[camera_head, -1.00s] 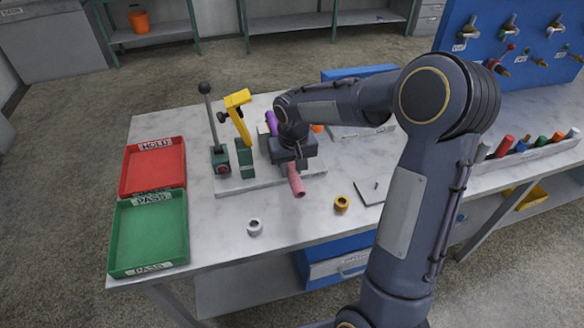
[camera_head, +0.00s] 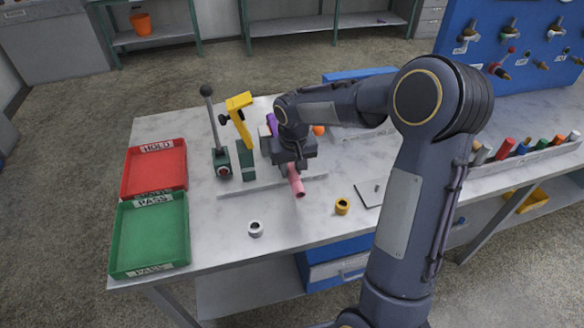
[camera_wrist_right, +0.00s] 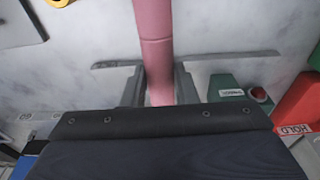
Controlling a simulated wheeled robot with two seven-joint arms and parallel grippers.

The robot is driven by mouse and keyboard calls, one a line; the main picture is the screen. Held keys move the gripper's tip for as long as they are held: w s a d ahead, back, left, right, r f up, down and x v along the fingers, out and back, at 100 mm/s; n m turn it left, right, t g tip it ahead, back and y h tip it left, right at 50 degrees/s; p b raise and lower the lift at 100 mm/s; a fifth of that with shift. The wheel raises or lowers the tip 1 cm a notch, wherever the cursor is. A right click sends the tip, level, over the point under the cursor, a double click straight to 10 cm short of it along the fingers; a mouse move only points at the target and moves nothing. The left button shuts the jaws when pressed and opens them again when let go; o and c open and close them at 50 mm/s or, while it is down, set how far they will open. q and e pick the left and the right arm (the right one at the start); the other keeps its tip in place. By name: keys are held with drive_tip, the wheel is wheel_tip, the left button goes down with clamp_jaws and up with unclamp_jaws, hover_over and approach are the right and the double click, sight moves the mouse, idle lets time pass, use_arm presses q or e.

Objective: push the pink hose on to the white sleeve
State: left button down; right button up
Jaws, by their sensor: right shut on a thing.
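The pink hose (camera_head: 296,181) sticks out below my right gripper (camera_head: 294,165) in the head view, its free end toward the table's front edge. In the right wrist view the pink hose (camera_wrist_right: 156,45) runs between the two fingers of my right gripper (camera_wrist_right: 159,86), which is shut on it. A white ring (camera_head: 255,229), perhaps the white sleeve, stands on the table to the front left, apart from the hose. The hose's far end is hidden under my gripper. My left gripper is not in view.
A yellow ring (camera_head: 342,206) sits right of the hose. A green tray (camera_head: 150,270) and a red tray (camera_head: 125,180) lie at the left. A black-knobbed lever (camera_head: 212,120) and a yellow clamp (camera_head: 240,115) stand close left of my gripper. The table's front middle is mostly clear.

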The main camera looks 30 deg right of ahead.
sight(292, 171)
drive_tip(key=shift+w+d+r, duration=0.1)
drive_tip(key=shift+w, duration=0.1)
drive_tip(key=o, duration=1.1)
drive_tip(key=shift+c, duration=0.2)
drive_tip(key=r, duration=0.5)
drive_tip(key=s+r, duration=0.1)
drive_tip(key=r, duration=0.1)
drive_tip(key=shift+r, duration=0.3)
